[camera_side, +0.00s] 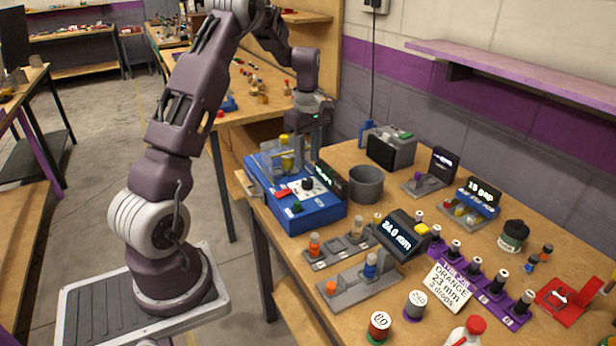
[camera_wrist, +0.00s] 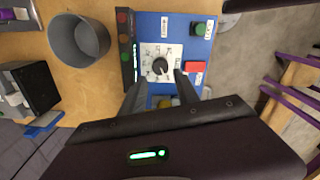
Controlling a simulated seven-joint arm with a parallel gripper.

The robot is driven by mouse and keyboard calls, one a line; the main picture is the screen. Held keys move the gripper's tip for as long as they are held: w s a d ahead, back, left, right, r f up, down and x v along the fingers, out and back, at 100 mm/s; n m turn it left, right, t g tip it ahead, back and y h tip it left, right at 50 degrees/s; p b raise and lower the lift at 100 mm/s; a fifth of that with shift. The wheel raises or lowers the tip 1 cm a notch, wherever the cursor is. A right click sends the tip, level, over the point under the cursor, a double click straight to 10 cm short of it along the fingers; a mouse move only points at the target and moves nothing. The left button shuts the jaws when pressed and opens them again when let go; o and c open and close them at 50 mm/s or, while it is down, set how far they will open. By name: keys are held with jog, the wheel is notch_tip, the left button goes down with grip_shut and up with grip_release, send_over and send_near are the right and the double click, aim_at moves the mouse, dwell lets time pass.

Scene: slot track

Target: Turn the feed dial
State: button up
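The feed dial is a black knob (camera_side: 308,184) on a white marked plate on top of the blue machine (camera_side: 322,216). In the wrist view the dial (camera_wrist: 160,67) sits just beyond my fingertips, its pointer and plate markings too small to read. My gripper (camera_side: 307,160) hangs above the machine near its display; in the wrist view its two fingers (camera_wrist: 159,82) are apart, with nothing held between them. A yellow part (camera_side: 286,142) stands on the machine beside the gripper. It shows partly behind my gripper in the wrist view (camera_wrist: 165,102).
On the machine are a red switch (camera_wrist: 195,67), a green button (camera_wrist: 201,29) and a dark display (camera_wrist: 127,50). A grey cup (camera_side: 366,184) stands close beside it. Small racks, a 24.0 mm readout (camera_side: 398,238) and an ORANGE 23 mm card (camera_side: 447,287) occupy the bench.

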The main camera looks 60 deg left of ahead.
aim_at(308, 181)
notch_tip(308, 181, down, 6)
jog(key=shift+d+f, duration=0.1)
jog(key=shift+f, duration=0.15)
jog(key=shift+c, duration=0.5)
grip_shut()
